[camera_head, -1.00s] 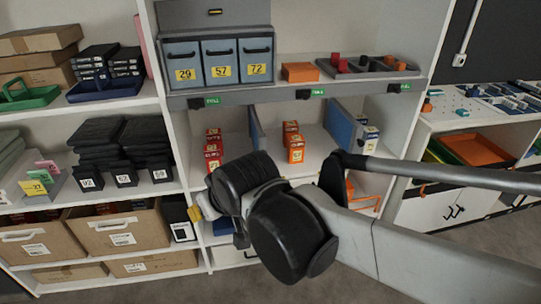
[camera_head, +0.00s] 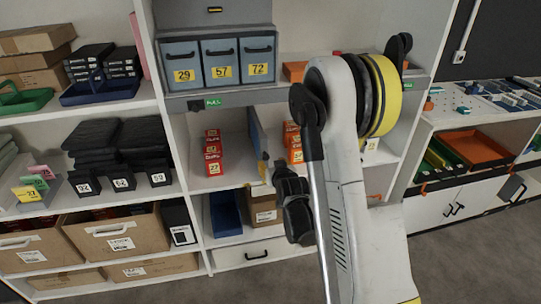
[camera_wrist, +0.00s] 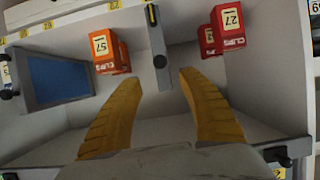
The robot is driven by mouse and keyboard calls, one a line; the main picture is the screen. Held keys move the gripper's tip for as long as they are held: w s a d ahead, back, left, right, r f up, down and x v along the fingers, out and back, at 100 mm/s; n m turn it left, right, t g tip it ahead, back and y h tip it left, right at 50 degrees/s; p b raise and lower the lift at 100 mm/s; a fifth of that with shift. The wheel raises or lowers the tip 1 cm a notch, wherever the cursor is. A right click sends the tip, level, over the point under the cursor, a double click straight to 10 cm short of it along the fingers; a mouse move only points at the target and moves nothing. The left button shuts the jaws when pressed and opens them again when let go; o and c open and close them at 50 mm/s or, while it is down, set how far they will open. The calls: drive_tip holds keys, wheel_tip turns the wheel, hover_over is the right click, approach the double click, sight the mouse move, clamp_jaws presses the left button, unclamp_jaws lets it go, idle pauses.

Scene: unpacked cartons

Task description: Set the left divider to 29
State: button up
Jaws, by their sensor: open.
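The left divider (camera_head: 256,140) is a blue-grey upright panel in the middle shelf bay, between red boxes (camera_head: 213,155) marked 27 and orange boxes (camera_head: 294,143). In the wrist view the left divider (camera_wrist: 155,35) is seen nearly edge-on, as a dark narrow bar with a yellow tag and a black knob. My gripper (camera_wrist: 158,82) has two yellow fingers, open, one to each side of the divider's line. I see no contact. In the head view my gripper (camera_head: 264,170) is mostly hidden by my wrist. The number at the divider is not readable.
In the wrist view an orange box (camera_wrist: 110,52) marked 57 and a red box (camera_wrist: 227,30) stand either side. A blue-panelled divider (camera_wrist: 60,80) is farther left. In the head view, bins (camera_head: 184,62) marked 29, 57 and 72 stand above, and a blue tray (camera_head: 225,214) below.

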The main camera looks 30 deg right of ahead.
sight(266, 157)
drive_tip(key=b+x, duration=0.2)
drive_tip(key=x, duration=0.8)
drive_tip(key=shift+w+f+b, duration=0.15)
drive_tip(key=shift+w+b, duration=0.15)
drive_tip(key=shift+c, duration=0.2)
clamp_jaws()
